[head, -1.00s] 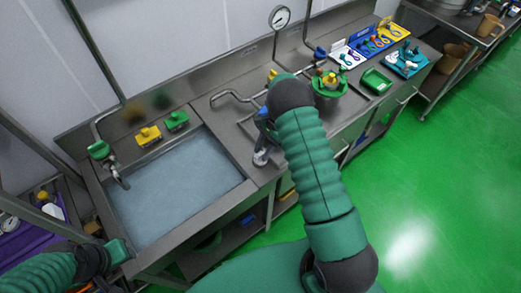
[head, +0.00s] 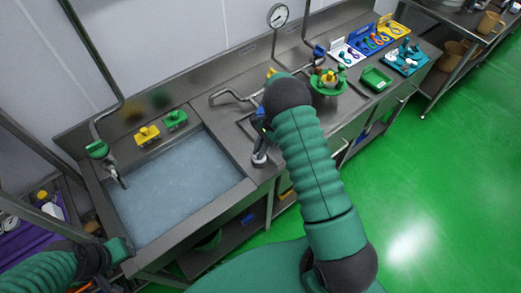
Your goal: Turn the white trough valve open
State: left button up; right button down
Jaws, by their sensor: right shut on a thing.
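My right arm reaches up from the bottom and bends down at the far end. Its gripper (head: 263,139) points down at the trough's right rim and is partly hidden by my own forearm. It is shut on a small pale grey-white piece (head: 259,158) there, which appears to be the white trough valve. How far the valve is turned cannot be made out. The steel trough (head: 222,203) holds bluish-grey liquid. My left gripper (head: 122,249) is low at the left, beside the trough's near left corner; its jaws are unclear.
A yellow valve block (head: 147,136) and a green one (head: 175,120) stand behind the trough. A green-handled tap (head: 97,150) is at its left. To the right are a round green fitting (head: 327,82), a green tray (head: 376,79) and tool boards. A gauge (head: 278,16) stands behind.

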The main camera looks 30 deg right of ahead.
jog(key=shift+w+d, duration=0.1)
jog(key=shift+d, duration=0.15)
pick_arm(q)
jog(key=shift+a, duration=0.3)
